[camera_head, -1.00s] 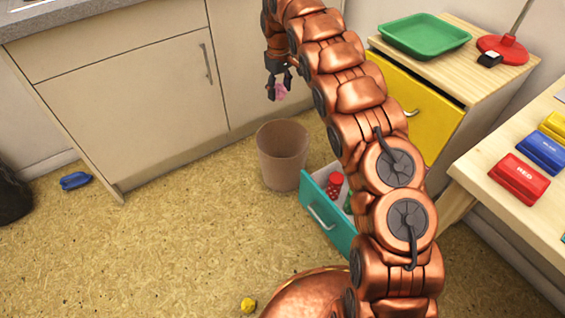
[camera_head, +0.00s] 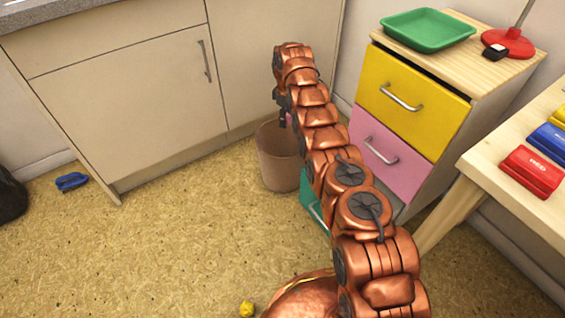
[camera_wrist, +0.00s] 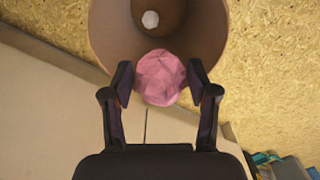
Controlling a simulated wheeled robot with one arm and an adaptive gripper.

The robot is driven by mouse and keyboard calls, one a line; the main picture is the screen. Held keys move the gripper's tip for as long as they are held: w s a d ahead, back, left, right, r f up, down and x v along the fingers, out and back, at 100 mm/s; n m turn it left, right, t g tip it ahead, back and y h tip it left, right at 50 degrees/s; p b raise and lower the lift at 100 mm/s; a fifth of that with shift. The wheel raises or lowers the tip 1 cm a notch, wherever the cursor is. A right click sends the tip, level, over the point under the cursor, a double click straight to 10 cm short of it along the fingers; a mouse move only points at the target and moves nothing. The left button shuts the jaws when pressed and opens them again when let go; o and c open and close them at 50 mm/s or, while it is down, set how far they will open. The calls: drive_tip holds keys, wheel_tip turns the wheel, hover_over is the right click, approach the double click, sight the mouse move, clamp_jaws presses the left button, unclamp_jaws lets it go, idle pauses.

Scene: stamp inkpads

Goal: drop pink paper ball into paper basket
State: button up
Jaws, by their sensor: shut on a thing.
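The pink paper ball (camera_wrist: 160,78) is between the two fingers of my gripper (camera_wrist: 161,82) in the wrist view, and the gripper is shut on it. In the head view my gripper (camera_head: 283,119) is near the basket's rim, mostly hidden by my arm, with only a trace of pink showing. The brown paper basket (camera_head: 278,168) stands on the floor in front of the cabinet. In the wrist view the ball overlaps the near part of the basket's opening (camera_wrist: 105,30). A small white ball (camera_wrist: 150,19) lies inside the basket.
A teal drawer (camera_head: 315,213) sticks out low, right of the basket. Yellow (camera_head: 405,95) and pink (camera_head: 385,150) drawers are above it. A yellow paper ball (camera_head: 247,308) and a blue item (camera_head: 72,181) lie on the floor. Red (camera_head: 532,172) and blue inkpads are on the right table.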

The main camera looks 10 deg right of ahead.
drive_tip(key=shift+d+f+n, duration=0.15)
drive_tip(key=shift+d+f, duration=0.1)
drive_tip(key=shift+f, duration=0.5)
drive_tip(key=shift+d+f+n, duration=0.15)
drive_tip(key=shift+d+f, duration=0.1)
drive_tip(key=shift+f, duration=0.5)
wheel_tip(320, 180, down, 6)
drive_tip(key=b, duration=0.5)
drive_tip(key=shift+w, duration=0.1)
drive_tip(key=o, duration=0.8)
drive_tip(key=shift+c, duration=0.2)
